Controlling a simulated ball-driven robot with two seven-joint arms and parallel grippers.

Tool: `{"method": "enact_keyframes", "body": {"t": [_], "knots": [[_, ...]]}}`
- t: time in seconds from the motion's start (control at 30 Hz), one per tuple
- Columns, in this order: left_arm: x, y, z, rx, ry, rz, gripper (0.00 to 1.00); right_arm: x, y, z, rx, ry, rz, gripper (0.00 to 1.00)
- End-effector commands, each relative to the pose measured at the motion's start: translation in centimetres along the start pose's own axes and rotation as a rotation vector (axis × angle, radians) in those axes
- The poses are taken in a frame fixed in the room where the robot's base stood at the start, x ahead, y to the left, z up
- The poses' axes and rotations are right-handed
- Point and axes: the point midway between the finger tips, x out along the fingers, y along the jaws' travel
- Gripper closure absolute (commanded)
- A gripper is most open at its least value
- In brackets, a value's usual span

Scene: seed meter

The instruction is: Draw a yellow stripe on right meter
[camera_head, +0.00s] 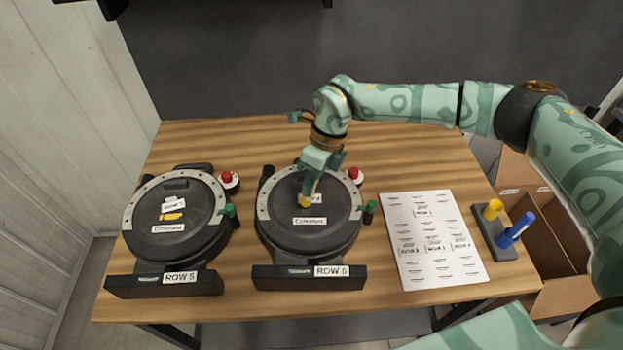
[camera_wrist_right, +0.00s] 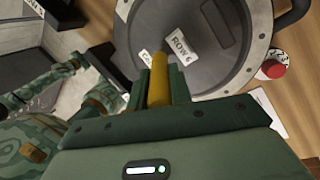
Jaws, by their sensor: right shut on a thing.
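The right meter (camera_head: 285,236) is a round dark lid with a grey rim and white labels, and it also shows in the wrist view (camera_wrist_right: 222,62). My right gripper (camera_head: 308,190) is above its lid, shut on a yellow marker (camera_wrist_right: 159,78) that points down at the lid beside the labels. I cannot tell whether the tip touches. I see no clear yellow stripe on this lid; the gripper and marker hide part of it. The left meter (camera_head: 150,240) has a yellow stripe (camera_head: 172,216) between its two labels. My left gripper is not in view.
A dark holder (camera_head: 503,252) at the table's right holds a blue marker (camera_head: 515,231) and a short yellow piece (camera_head: 493,209). A printed white sheet (camera_head: 430,265) lies between it and the right meter. Red knobs (camera_head: 355,175) and green knobs (camera_head: 370,209) flank the meters.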

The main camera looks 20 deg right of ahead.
Motion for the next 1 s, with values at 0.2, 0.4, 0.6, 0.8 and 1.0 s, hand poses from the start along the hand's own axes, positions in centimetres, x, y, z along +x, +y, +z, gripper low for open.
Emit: {"method": "enact_keyframes", "body": {"t": [0.2,0.4,0.6,0.8,1.0], "knots": [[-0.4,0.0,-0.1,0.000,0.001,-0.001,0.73,-0.1,-0.2,-0.5,0.001,0.000,0.000,1.00],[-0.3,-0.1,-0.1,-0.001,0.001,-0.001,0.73,-0.1,-0.3,-0.6,0.000,0.000,0.000,1.00],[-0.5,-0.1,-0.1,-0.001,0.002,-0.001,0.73,-0.1,-0.3,-0.7,0.001,0.000,0.000,1.00],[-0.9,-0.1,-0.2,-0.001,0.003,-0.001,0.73,-0.3,-0.5,-1.1,0.002,0.001,0.000,1.00],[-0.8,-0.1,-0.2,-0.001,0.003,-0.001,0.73,-0.3,-0.6,-1.1,0.001,0.000,0.000,1.00]]}}
